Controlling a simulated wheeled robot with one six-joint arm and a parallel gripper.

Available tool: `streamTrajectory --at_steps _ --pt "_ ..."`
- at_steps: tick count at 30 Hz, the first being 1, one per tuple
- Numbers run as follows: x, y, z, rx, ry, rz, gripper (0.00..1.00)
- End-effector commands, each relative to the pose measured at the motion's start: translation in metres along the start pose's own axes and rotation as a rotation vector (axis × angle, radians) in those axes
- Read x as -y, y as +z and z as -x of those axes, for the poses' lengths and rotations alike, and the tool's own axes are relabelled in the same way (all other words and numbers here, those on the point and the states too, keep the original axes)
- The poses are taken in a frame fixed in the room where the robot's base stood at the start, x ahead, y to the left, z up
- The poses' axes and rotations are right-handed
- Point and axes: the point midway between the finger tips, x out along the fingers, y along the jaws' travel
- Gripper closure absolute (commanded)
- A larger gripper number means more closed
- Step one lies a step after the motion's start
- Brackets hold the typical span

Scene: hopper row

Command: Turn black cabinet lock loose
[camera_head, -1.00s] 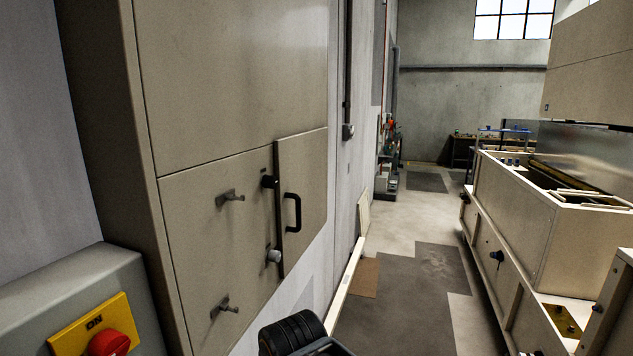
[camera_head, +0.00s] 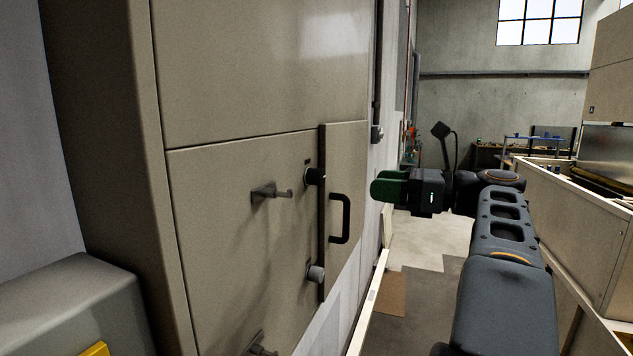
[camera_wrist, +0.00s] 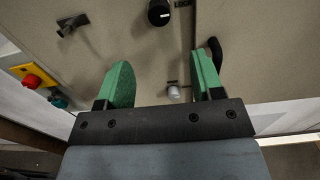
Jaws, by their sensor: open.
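The black cabinet lock (camera_head: 314,176) is a short round knob at the upper left edge of the small raised door (camera_head: 346,150) on the beige cabinet. It also shows at the top of the wrist view (camera_wrist: 159,13), beyond my fingertips. My gripper (camera_head: 376,188) has green fingers and is in front of the cabinet, right of the lock and apart from it. In the wrist view my gripper (camera_wrist: 160,75) is open, with nothing held between the fingers. A grey knob (camera_head: 316,272) sits below the black lock.
A black pull handle (camera_head: 345,218) stands out from the small door, close to a finger in the wrist view. Metal hooks (camera_head: 268,192) stick out left of the lock. A yellow-and-red switch (camera_wrist: 32,78) is at left. Beige machines (camera_head: 603,225) line the right side.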

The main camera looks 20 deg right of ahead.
Motion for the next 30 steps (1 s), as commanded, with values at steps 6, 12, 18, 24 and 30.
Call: streamTrajectory --at_steps 6,12,18,24,30 --pt "-0.001 0.002 -0.039 0.003 0.003 -0.002 0.39" --pt "-0.001 0.002 -0.077 0.001 0.003 -0.002 0.39" --pt "-0.001 0.002 -0.106 0.001 0.002 -0.002 0.39" --pt "0.0 0.001 -0.122 0.001 -0.001 -0.001 0.39" --pt "0.0 0.0 -0.126 0.001 -0.001 -0.001 0.39"
